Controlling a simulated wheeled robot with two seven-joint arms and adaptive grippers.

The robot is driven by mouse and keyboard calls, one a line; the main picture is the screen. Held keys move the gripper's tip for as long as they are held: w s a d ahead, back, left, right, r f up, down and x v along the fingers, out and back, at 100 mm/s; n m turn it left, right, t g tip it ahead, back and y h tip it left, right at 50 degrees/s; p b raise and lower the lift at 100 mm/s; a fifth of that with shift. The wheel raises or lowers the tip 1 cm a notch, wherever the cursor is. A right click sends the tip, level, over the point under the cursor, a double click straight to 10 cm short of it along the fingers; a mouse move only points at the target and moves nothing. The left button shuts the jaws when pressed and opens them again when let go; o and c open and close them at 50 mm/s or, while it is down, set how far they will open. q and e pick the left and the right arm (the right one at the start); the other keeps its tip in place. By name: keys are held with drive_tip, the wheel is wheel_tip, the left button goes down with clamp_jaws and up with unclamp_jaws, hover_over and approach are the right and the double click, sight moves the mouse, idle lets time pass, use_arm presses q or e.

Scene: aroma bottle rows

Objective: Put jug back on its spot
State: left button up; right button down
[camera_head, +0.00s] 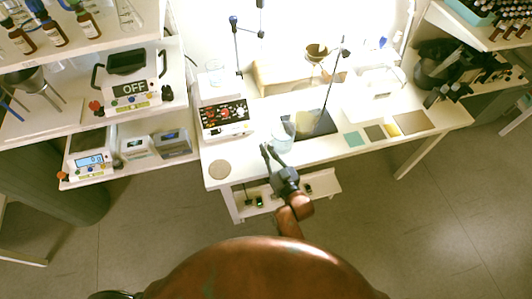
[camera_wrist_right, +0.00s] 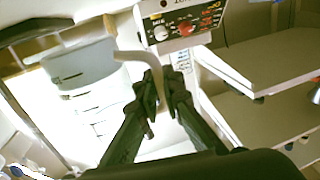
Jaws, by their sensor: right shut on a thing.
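The clear jug (camera_head: 281,136) is over the front part of the white table (camera_head: 240,160) in the head view. In the right wrist view the jug (camera_wrist_right: 80,65) fills the upper left, with its pale handle (camera_wrist_right: 137,62) reaching between my fingers. My right gripper (camera_head: 270,152) is at the jug's near side, shut on the handle; it also shows in the wrist view (camera_wrist_right: 164,85). I cannot tell whether the jug's base touches the table. A round tan coaster (camera_head: 219,168) lies bare at the table's front left corner. My left gripper is out of view.
A device with a red and black panel (camera_head: 226,118) stands left of the jug. A dark plate (camera_head: 313,124) with a yellowish vessel (camera_head: 305,121) and a thin stand rod (camera_head: 330,92) are to its right. Flat coloured squares (camera_head: 355,139) lie farther right.

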drive_tip(key=shift+w+a+f, duration=0.1)
drive_tip(key=shift+w+f, duration=0.2)
drive_tip(key=shift+w, duration=0.05)
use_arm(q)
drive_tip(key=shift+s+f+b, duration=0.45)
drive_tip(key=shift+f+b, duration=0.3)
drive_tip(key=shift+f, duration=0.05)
use_arm(e)
drive_tip(key=shift+w+f, duration=0.15)
drive_tip(key=shift+f, duration=0.75)
drive_tip(key=shift+w+f, duration=0.1)
drive_tip(key=shift+f, duration=0.8)
drive_tip(key=shift+f, duration=0.2)
drive_tip(key=c, duration=2.1)
unclamp_jaws()
